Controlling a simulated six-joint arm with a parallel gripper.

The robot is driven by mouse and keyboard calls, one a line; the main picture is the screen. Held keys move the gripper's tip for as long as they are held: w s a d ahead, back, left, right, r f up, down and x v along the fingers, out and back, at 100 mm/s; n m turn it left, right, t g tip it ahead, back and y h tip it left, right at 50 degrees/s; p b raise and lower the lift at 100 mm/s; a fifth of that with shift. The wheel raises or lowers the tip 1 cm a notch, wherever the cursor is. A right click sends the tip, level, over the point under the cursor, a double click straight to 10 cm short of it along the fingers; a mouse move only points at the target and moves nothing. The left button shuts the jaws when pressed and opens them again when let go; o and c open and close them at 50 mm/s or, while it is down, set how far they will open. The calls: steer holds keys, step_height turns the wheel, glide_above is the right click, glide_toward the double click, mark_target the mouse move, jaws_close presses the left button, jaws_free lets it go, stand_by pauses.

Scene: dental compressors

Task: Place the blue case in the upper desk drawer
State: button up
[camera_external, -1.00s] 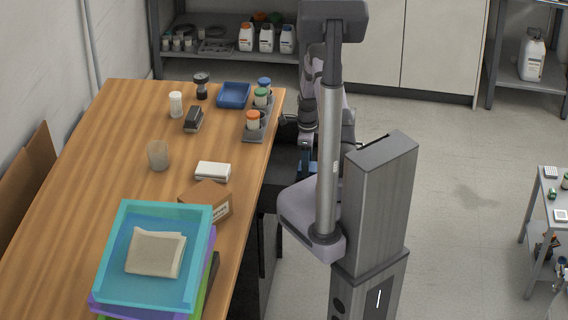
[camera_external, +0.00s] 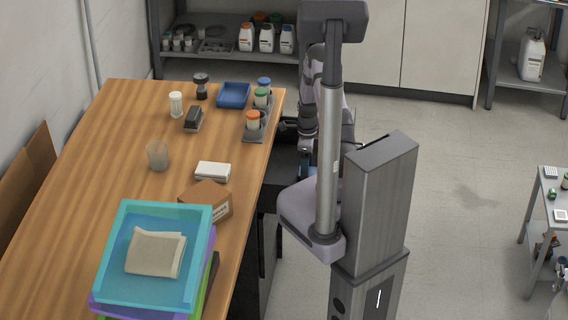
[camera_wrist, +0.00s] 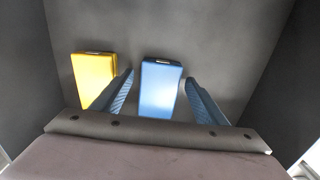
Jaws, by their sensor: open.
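The blue case (camera_wrist: 160,88) lies on the dark floor of a drawer (camera_wrist: 220,45) in the wrist view. My gripper (camera_wrist: 160,80) is open, with one blue ridged finger on each side of the blue case. I see a gap at each finger, and the case is not gripped. A yellow case (camera_wrist: 93,77) lies just left of the left finger. In the external view a dark drawer (camera_external: 284,165) stands out from the desk's right side, with my arm over it. The cases are hidden there, and I cannot tell which drawer level this is.
Dark walls (camera_wrist: 275,70) enclose the cases at left and right. The wooden desk (camera_external: 120,130) holds a blue tray (camera_external: 233,95), capped bottles, a white box (camera_external: 213,171), a cardboard box (camera_external: 207,198) and stacked coloured bins (camera_external: 112,275).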

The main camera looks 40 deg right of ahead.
steer(key=shift+r, duration=0.15)
step_height(320, 180, up, 12)
steer(key=s+a+r+n, duration=0.2)
steer(key=s+a+n, duration=0.5)
steer(key=n, duration=0.6)
steer(key=s+a+r+n, duration=0.3)
steer(key=s+a+n, duration=0.3)
steer(key=n, duration=0.8)
steer(key=a, duration=0.3)
steer(key=shift+s+a+r+b, duration=0.25)
steer(key=shift+s+a+b, duration=0.05)
steer(key=shift+s+a, duration=0.05)
step_height(320, 180, up, 8)
steer(key=p, duration=0.8)
steer(key=shift+r, duration=0.2)
